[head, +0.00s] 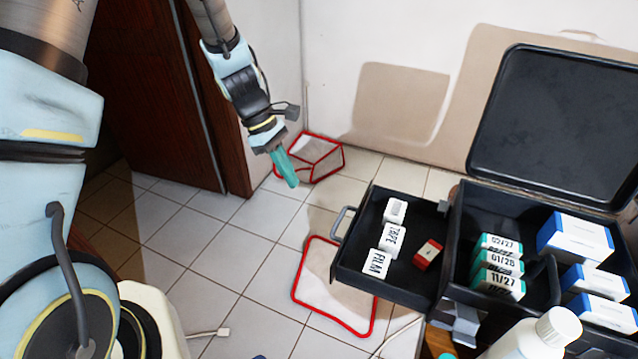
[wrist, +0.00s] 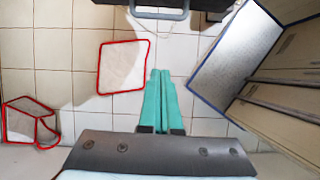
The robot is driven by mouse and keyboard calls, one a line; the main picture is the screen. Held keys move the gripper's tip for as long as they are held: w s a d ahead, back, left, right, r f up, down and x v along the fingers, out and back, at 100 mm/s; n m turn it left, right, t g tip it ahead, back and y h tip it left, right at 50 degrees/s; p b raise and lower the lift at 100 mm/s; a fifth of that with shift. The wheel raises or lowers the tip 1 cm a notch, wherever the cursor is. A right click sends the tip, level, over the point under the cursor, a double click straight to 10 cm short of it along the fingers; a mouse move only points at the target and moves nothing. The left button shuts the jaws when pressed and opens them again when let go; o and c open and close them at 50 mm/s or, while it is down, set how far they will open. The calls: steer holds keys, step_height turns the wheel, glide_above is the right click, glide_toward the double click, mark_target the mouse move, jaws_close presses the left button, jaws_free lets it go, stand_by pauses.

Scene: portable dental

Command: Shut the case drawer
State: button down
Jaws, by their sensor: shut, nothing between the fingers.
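The case drawer (head: 353,279) is a black tray pulled out to the left of the black case (head: 456,236). It has a grey handle (head: 340,224) on its left end. Inside it are white labelled boxes, one reading TAPE (head: 391,240), and a small red and white box (head: 427,254). My gripper (head: 291,183) has teal fingers, shut and empty, up and left of the handle, apart from it. In the wrist view the fingers (wrist: 161,74) are together, and the drawer handle (wrist: 158,13) shows at the top edge.
The case lid (head: 556,125) stands open. The case holds green-labelled boxes (head: 497,270) and blue-white boxes (head: 575,238). A white bottle (head: 535,335) stands in front. Red-edged white items (head: 318,290) lie on the tiled floor. Open room lies left of the drawer.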

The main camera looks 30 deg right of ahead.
steer(key=s+d+f+p, duration=0.4)
steer(key=s+d+f, duration=0.1)
steer(key=f, duration=0.3)
steer(key=shift+s+d+f, duration=0.25)
steer(key=shift+s, duration=0.65)
steer(key=shift+s, duration=0.1)
glide_toward(409, 251)
steer(key=s+d+f, duration=0.1)
steer(key=f, duration=0.1)
steer(key=s+d+f, duration=0.1)
steer(key=s+f, duration=0.1)
steer(key=shift+s+d+f, duration=0.15)
steer(key=shift+s+d, duration=0.1)
steer(key=shift+s, duration=0.05)
